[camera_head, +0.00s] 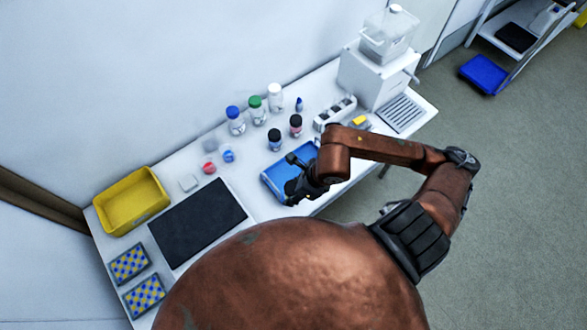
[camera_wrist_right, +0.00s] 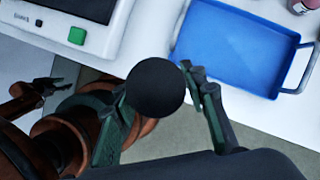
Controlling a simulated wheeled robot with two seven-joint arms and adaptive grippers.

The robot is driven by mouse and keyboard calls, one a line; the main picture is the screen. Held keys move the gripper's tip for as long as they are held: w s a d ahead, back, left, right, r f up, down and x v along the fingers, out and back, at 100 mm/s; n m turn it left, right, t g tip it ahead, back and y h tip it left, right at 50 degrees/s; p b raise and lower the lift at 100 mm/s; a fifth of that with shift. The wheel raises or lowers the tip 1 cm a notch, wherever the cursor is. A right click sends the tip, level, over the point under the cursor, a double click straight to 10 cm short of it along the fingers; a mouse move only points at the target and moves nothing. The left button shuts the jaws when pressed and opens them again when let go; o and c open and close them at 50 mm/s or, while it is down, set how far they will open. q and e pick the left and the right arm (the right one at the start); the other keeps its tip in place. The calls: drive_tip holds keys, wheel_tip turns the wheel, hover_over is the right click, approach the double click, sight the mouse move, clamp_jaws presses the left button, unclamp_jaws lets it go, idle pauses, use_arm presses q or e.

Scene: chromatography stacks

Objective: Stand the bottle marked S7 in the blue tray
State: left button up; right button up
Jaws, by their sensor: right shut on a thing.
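The blue tray (camera_head: 274,185) lies near the table's front edge; it also shows in the wrist view (camera_wrist_right: 235,45), empty where visible. My right gripper (camera_head: 291,190) is beside and partly over the tray in the head view. In the wrist view its fingers (camera_wrist_right: 158,105) are shut around a bottle seen from above as a round black cap (camera_wrist_right: 157,88). The cap appears left of the tray, near the table edge. The bottle's body and label are hidden, so I cannot read S7. A dark claw, apparently my left gripper (camera_wrist_right: 38,95), shows at the wrist view's left.
Several capped bottles stand behind the tray, including a black-capped one (camera_head: 275,140) and a green-capped one (camera_head: 256,108). A flat device with a dark plate (camera_head: 198,222) lies left of the tray. A yellow bin (camera_head: 103,211) and two checkered racks (camera_head: 130,262) are farther left.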

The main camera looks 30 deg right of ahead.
drive_tip(key=w+d+f, duration=0.2)
drive_tip(key=w+f, duration=0.1)
drive_tip(key=w, duration=0.1)
drive_tip(key=w+d+f, duration=0.2)
drive_tip(key=w+f, duration=0.1)
drive_tip(key=w, duration=0.1)
drive_tip(key=w+d+f, duration=0.2)
drive_tip(key=w+f, duration=0.1)
drive_tip(key=w, duration=0.1)
drive_tip(key=shift+f, duration=0.3)
drive_tip(key=shift+f+p, duration=0.4)
drive_tip(key=shift+f, duration=1.2)
drive_tip(key=o, duration=0.8)
drive_tip(key=shift+f, duration=0.15)
drive_tip(key=o, duration=0.5)
